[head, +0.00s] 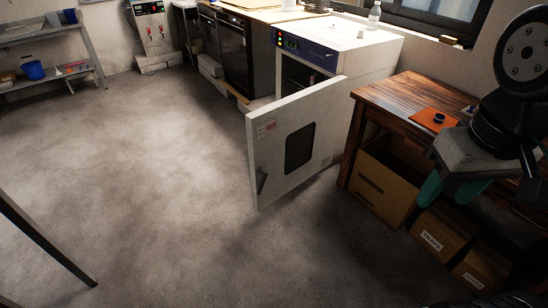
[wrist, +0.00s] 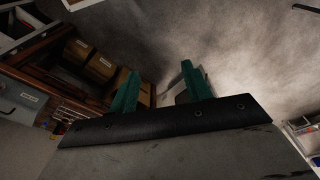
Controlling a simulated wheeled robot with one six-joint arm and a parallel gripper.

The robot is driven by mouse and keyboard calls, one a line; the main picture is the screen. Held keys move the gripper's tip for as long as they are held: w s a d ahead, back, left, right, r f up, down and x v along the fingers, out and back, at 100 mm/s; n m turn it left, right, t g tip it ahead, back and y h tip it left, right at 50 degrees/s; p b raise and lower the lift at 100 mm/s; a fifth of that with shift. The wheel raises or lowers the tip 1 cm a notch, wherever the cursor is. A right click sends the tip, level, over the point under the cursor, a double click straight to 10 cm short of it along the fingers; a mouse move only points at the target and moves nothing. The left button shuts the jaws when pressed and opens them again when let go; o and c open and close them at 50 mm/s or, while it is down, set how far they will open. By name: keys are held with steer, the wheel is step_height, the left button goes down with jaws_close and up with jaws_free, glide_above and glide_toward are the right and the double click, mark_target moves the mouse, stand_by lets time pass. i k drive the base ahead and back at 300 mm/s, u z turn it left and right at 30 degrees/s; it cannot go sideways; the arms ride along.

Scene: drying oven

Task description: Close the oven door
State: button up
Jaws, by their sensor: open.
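The oven (head: 345,45) is a white box with a blue control panel at the back, right of centre. Its white door (head: 270,150) stands wide open, swung out into the room, with a dark window and a dark handle (head: 262,183) near its free lower edge. My gripper (head: 445,190) is at the right in the head view, well apart from the door, with green fingers pointing down. In the wrist view my gripper (wrist: 158,90) shows its two green fingers spread, with nothing between them. A pale piece, perhaps the door (wrist: 178,95), shows partly hidden behind the right finger.
A wooden table (head: 400,97) stands right of the oven, with an orange mat (head: 433,119) on it and cardboard boxes (head: 385,185) below. A metal shelf (head: 45,45) is at the far left. The floor (head: 150,180) left of the door is clear.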

mark_target(290, 139)
steer(key=u, duration=0.5)
steer(key=i, duration=1.05)
steer(key=z, duration=0.6)
